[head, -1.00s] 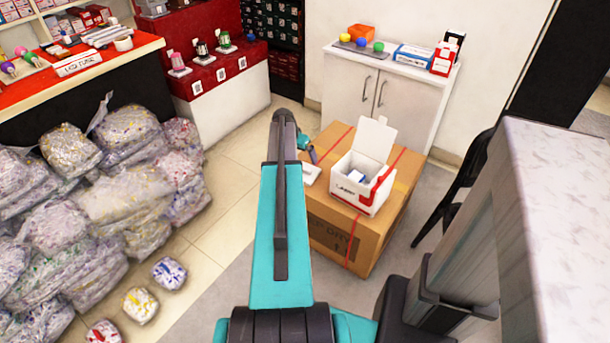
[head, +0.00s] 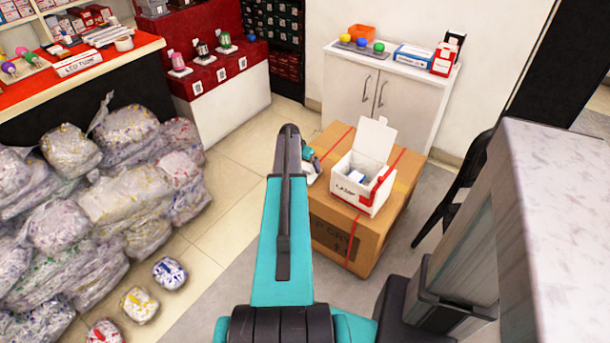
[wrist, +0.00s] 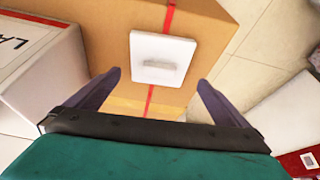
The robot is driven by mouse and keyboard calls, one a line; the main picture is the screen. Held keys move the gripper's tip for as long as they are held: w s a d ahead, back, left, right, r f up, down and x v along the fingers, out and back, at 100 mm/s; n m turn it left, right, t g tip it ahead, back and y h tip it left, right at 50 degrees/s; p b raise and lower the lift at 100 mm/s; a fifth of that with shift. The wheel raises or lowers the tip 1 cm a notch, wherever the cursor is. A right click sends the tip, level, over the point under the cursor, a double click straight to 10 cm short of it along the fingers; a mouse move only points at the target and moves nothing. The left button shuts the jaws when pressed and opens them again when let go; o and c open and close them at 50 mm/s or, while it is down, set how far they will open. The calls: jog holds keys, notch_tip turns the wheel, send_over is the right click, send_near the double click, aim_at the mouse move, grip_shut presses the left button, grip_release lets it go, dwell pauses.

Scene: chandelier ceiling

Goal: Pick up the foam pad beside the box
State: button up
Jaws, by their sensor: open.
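The foam pad (wrist: 163,61) is a white square with a small grey raised block on it. It lies on top of a brown cardboard box (wrist: 210,22) beside an open white box (wrist: 45,75). In the head view the open white box (head: 360,190) stands on the carton (head: 345,240), and the pad is mostly hidden behind my arm. My gripper (wrist: 159,80) is open and empty, with its two dark fingers apart on either side of the pad's near edge. In the head view only a bit of the gripper (head: 309,156) shows past the arm.
A white cabinet (head: 410,105) stands behind the carton. A grey pillar with a marble top (head: 560,190) and a black chair (head: 455,190) are at the right. Piled plastic-wrapped bags (head: 100,200) fill the left. Tiled floor (head: 225,180) is clear between.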

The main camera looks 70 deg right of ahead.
aim_at(306, 169)
jog(key=shift+x, duration=2.6)
jog(key=shift+a, duration=0.1)
jog(key=c, duration=0.9)
jog(key=shift+r, duration=5)
